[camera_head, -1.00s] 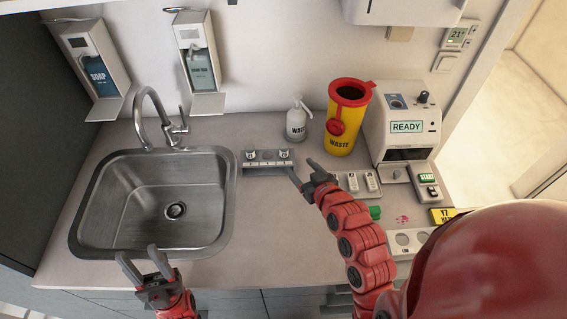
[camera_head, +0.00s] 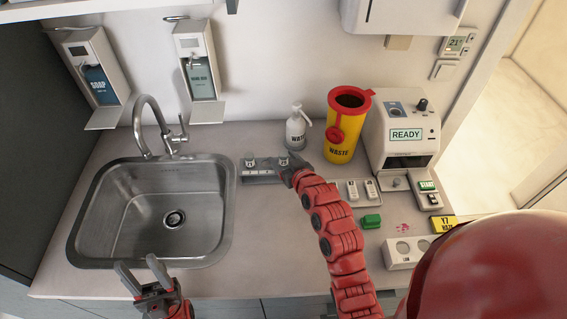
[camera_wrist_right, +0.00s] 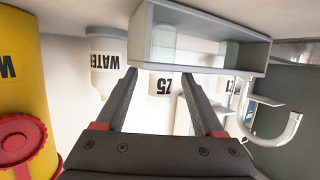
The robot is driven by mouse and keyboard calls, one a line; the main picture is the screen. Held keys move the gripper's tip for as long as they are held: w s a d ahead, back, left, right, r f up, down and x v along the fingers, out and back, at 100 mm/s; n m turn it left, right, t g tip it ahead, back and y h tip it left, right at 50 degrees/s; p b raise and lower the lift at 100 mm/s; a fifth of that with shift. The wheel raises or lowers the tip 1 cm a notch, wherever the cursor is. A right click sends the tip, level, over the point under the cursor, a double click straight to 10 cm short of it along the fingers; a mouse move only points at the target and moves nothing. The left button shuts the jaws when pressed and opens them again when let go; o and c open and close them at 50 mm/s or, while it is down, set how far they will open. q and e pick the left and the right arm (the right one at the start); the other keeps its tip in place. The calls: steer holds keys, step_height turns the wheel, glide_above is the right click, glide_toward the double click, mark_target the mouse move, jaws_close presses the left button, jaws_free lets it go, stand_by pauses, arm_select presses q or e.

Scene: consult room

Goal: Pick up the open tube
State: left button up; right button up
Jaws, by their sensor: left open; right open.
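A small grey rack (camera_head: 262,179) stands on the counter right of the sink, with two labelled white tubes, one at left (camera_head: 250,163) and one at right (camera_head: 283,160). I cannot tell in the head view which is open. In the right wrist view, which is upside down, the tube marked Z5 (camera_wrist_right: 161,86) shows between my open right fingers (camera_wrist_right: 159,78), with the rack (camera_wrist_right: 213,57) above it. No grip on it shows. A second tube (camera_wrist_right: 223,86) is partly hidden by a finger. My left gripper (camera_head: 138,264) is open and empty by the sink's front edge.
A white pump bottle (camera_head: 295,132) and a yellow waste bin (camera_head: 346,130) stand behind my right gripper. The machine reading READY (camera_head: 405,134) is at the right. The sink (camera_head: 150,210) is empty.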

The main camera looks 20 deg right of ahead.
jaws_close()
stand_by(0.3)
